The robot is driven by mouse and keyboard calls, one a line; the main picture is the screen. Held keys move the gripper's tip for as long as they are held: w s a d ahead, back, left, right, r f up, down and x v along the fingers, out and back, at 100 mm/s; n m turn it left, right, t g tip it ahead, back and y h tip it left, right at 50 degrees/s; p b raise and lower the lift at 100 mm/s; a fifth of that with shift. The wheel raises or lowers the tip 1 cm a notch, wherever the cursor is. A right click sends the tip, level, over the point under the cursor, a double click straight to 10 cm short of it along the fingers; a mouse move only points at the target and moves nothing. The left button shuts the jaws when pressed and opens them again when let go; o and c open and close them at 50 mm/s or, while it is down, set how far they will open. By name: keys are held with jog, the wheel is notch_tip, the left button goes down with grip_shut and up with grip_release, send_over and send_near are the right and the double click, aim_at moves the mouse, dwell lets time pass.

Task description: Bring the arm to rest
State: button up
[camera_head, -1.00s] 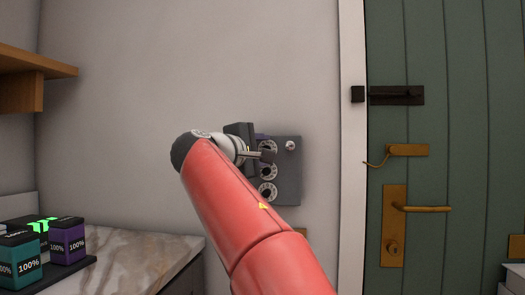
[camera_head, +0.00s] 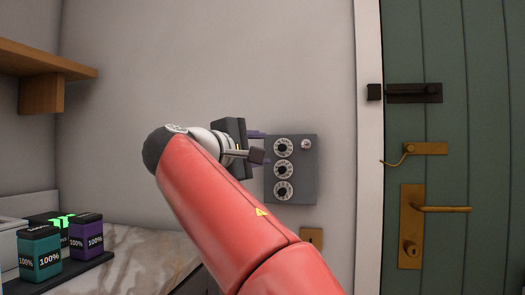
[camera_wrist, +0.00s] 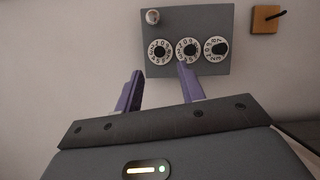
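My red arm reaches up from the bottom of the head view, with my gripper (camera_head: 258,135) at its end, left of a grey dial panel on the wall. In the wrist view my gripper's two purple fingers (camera_wrist: 158,88) stand apart with nothing between them. They point toward the grey panel (camera_wrist: 215,15), which carries three white dials and a small round knob. The fingers appear apart from the panel. In the head view the panel (camera_head: 307,190) shows its dials in a column, and most of the gripper is hidden behind its own wrist.
A green door (camera_head: 470,170) with a dark bolt (camera_head: 415,93), a brass hook and a brass handle (camera_head: 440,209) is at the right. A marble counter (camera_head: 150,250) holds teal (camera_head: 40,255) and purple (camera_head: 87,240) battery blocks at lower left. A wooden shelf (camera_head: 45,95) juts out above.

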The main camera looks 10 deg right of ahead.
dwell(0.3)
jog(key=s+d+f+g+y, duration=0.1)
jog(key=s+d+f+y, duration=0.15)
jog(key=f, duration=0.35)
jog(key=s+d+f+g+y, duration=0.1)
jog(key=d+f, duration=0.3)
jog(key=f, duration=0.1)
jog(key=s+f+m+g+y, duration=0.1)
jog(key=s+f+m+y, duration=0.2)
jog(key=s+f, duration=0.5)
jog(key=s+f+m+g+y, duration=0.2)
jog(key=s+f, duration=0.6)
jog(key=f, duration=0.6)
jog(key=s+f+m+g+y, duration=0.2)
jog(key=s+f+m+y, duration=0.2)
jog(key=s+f, duration=0.3)
notch_tip(320, 180, down, 5)
jog(key=shift+s+a+f+m, duration=0.1)
jog(key=shift+s+a+m, duration=0.25)
jog(key=shift+m, duration=0.55)
jog(key=shift+d, duration=0.15)
